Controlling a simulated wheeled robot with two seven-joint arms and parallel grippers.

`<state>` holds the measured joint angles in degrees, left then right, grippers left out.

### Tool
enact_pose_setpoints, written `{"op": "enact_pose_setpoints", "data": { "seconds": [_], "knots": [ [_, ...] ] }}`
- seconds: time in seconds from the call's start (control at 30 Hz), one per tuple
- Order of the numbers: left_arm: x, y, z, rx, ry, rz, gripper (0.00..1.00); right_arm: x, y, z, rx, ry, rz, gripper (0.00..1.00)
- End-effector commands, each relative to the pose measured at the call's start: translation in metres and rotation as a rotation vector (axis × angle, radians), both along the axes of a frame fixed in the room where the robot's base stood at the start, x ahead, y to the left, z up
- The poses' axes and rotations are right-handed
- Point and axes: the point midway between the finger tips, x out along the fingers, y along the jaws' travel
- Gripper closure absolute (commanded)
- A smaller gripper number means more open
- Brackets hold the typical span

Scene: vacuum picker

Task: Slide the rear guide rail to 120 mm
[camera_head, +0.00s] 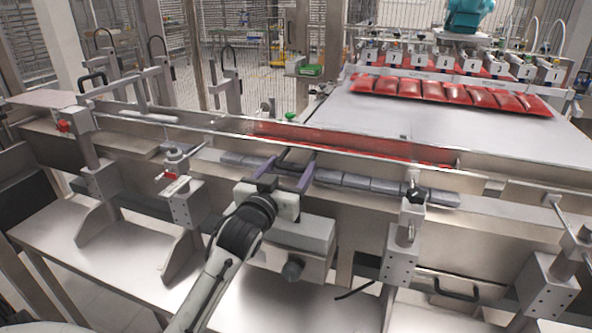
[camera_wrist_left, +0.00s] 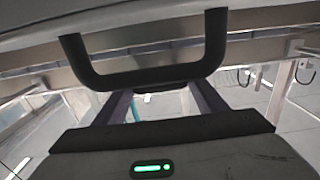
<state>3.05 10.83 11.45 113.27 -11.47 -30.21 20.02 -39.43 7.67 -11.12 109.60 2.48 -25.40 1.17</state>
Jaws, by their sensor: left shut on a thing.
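The rear guide rail (camera_head: 352,145) is a long steel rail running across the conveyor, with a reddish band along part of its face. A dark handle (camera_head: 288,152) sits at the rail, partly hidden by my fingers. My left gripper (camera_head: 294,162) reaches over the near rail and is shut on this handle. In the left wrist view the black U-shaped handle (camera_wrist_left: 150,80) lies across the ends of my left fingers (camera_wrist_left: 160,103). The exact finger contact is hidden. My right gripper is in neither view.
The near steel rail (camera_head: 355,209) and its clamp posts (camera_head: 404,240) stand in front. Grey packs (camera_head: 385,188) lie in a row in the channel on both sides of my gripper.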

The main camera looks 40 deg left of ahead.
Motion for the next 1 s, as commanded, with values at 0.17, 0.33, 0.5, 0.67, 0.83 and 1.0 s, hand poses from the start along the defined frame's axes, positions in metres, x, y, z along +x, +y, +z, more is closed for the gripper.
{"op": "enact_pose_setpoints", "data": {
  "seconds": [0.17,0.33,0.5,0.67,0.83,1.0],
  "knots": [
    [0.001,0.002,0.003,0.004,-0.007,0.004,0.27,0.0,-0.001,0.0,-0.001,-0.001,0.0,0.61],
    [0.001,0.001,0.002,0.003,-0.005,0.002,0.27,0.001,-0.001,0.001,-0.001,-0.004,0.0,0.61],
    [-0.004,-0.001,0.001,0.002,-0.003,0.001,0.27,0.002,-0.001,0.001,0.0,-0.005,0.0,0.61],
    [-0.028,-0.009,0.0,0.002,-0.003,0.002,0.27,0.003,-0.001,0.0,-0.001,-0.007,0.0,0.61],
    [-0.061,-0.019,0.0,0.001,-0.003,0.002,0.27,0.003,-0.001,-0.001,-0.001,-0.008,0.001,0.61],
    [-0.086,-0.027,0.0,0.003,-0.002,0.002,0.27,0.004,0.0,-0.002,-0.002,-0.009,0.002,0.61]
  ]
}}
